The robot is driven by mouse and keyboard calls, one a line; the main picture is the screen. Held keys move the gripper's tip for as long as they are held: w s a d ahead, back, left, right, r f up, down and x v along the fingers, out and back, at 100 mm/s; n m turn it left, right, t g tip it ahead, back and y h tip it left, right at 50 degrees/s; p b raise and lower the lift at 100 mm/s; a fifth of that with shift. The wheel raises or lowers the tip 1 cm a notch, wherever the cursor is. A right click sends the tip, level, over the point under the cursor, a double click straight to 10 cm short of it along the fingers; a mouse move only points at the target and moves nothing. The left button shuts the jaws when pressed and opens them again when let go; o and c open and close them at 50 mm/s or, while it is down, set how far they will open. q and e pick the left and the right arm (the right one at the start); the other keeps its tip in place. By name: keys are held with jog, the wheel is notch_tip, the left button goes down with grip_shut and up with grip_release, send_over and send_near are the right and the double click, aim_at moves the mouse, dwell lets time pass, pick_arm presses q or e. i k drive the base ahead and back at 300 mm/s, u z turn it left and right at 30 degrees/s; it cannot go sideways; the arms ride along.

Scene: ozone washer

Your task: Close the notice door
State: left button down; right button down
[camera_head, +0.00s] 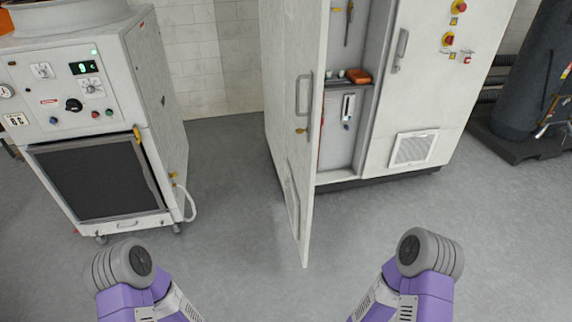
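A tall white cabinet (421,80) stands at the upper middle and right. Its white left door (285,90) stands wide open, swung out toward me, with a grey handle (304,93) and a yellow latch piece below it. The door's lower corner reaches out over the floor. The open section (345,130) shows shelves with small items. No notice can be read on the door. My two purple and grey arms show at the bottom left and bottom right, apart from the door. Neither gripper is in the picture.
A white machine (90,110) with a control panel and a dark front screen stands at the left. A dark cylinder (533,75) on a black base stands at the right. The grey floor (230,245) between me and the cabinet is clear.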

aim_at(306, 23)
jog(key=u, duration=0.45)
jog(key=i, duration=1.25)
jog(key=z, duration=0.75)
